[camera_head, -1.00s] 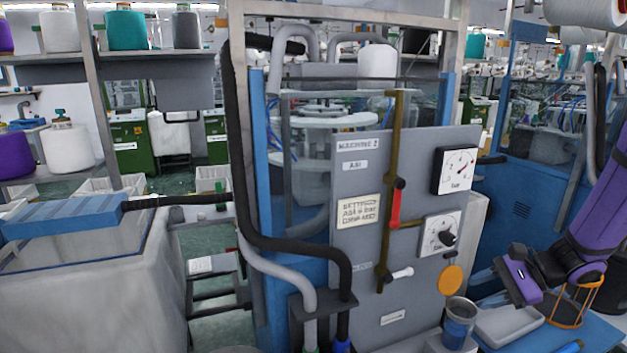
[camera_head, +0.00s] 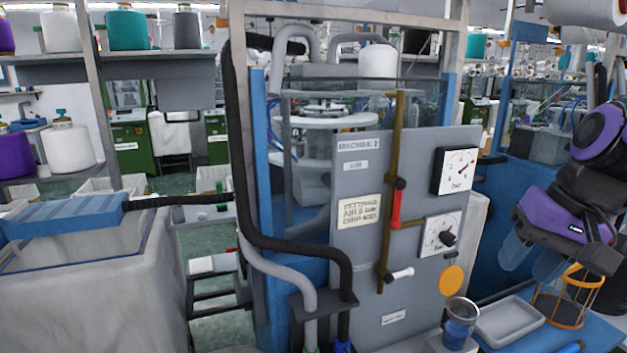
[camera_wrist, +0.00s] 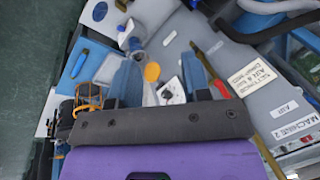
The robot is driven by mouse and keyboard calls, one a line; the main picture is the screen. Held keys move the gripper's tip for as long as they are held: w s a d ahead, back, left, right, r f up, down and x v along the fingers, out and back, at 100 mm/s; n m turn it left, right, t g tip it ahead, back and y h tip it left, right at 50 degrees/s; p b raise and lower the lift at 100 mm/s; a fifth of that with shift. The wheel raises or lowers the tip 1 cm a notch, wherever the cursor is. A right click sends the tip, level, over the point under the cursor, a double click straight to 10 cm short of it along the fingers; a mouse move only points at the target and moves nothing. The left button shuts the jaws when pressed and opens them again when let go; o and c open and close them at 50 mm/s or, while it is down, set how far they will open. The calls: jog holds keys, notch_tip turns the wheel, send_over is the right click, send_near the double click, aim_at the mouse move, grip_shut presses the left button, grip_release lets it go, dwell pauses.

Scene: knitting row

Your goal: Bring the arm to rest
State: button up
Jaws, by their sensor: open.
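My gripper (camera_head: 530,264) is at the right of the head view, its purple body tilted and its two bluish, see-through fingers pointing down and left. The fingers are apart with nothing between them. It hangs in the air to the right of the grey machine panel (camera_head: 368,258), above the blue bench. In the wrist view my gripper (camera_wrist: 160,78) shows two spread blue fingers, with the grey panel (camera_wrist: 232,72) and bench beyond them. My arm is folded at the right edge and partly cut off by the frame.
The panel carries a gauge (camera_head: 457,171), a dial (camera_head: 441,235), a red handle (camera_head: 396,209) and a white-tipped lever (camera_head: 402,273).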

jog(key=s+d+r+n+t+h, duration=0.1)
jog(key=s+r+n+t+h, duration=0.1)
jog(key=s+r, duration=0.3)
jog(key=shift+s+r+n+t+h, duration=0.25)
jog(key=shift+s+n+t+h, duration=0.15)
jog(key=shift+s+n+t, duration=0.25)
jog(key=shift+o, duration=0.2)
jog(key=shift+d, duration=0.1)
